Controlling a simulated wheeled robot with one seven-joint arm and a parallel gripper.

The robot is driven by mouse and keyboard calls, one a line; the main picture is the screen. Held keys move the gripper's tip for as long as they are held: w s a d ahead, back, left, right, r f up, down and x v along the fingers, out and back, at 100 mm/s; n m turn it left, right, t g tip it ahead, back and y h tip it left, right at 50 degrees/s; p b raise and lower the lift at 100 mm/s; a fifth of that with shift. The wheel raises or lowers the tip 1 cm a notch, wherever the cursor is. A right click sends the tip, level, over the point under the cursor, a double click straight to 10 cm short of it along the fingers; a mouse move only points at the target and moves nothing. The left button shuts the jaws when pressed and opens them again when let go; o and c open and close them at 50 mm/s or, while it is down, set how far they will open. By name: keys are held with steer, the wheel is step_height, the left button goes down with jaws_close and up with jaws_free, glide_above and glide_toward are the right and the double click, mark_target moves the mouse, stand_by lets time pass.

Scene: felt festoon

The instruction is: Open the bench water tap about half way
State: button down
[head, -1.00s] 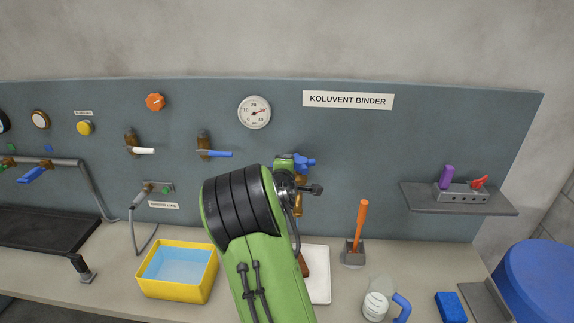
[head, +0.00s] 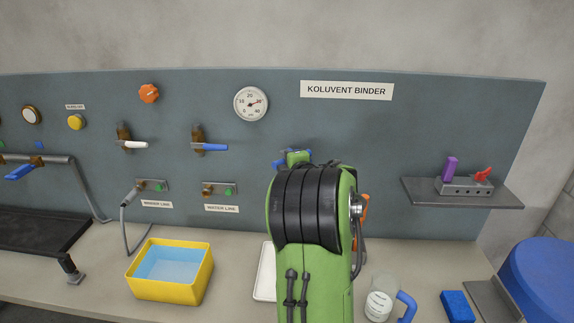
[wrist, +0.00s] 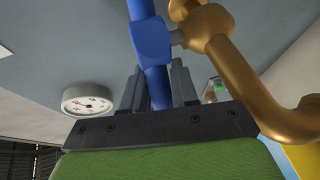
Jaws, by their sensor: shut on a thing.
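The bench water tap shows closely in the wrist view, with a blue lever handle (wrist: 150,42) on a curved brass body and spout (wrist: 215,50). My gripper (wrist: 157,88) is shut on the blue handle, with its dark fingers on either side of it. In the head view a small blue part of the handle (head: 278,163) shows left of my gripper's green body (head: 298,157). My arm hides the rest of the tap there. The handle's exact angle is hard to tell.
The dial gauge (head: 251,103), white lever (head: 133,144) and blue lever (head: 211,147) are on the back panel to the left. A yellow water basin (head: 170,287) and white tray (head: 264,272) stand on the bench. A mug (head: 379,305) and blue block (head: 457,306) are at right.

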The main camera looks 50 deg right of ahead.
steer(key=c, duration=0.9)
jaws_free()
steer(key=shift+d, duration=0.1)
steer(key=shift+c, duration=0.2)
steer(key=shift+s, duration=0.1)
steer(key=b+v, duration=0.3)
steer(key=v, duration=1.2)
steer(key=shift+s+a, duration=0.25)
steer(key=shift+r, duration=0.15)
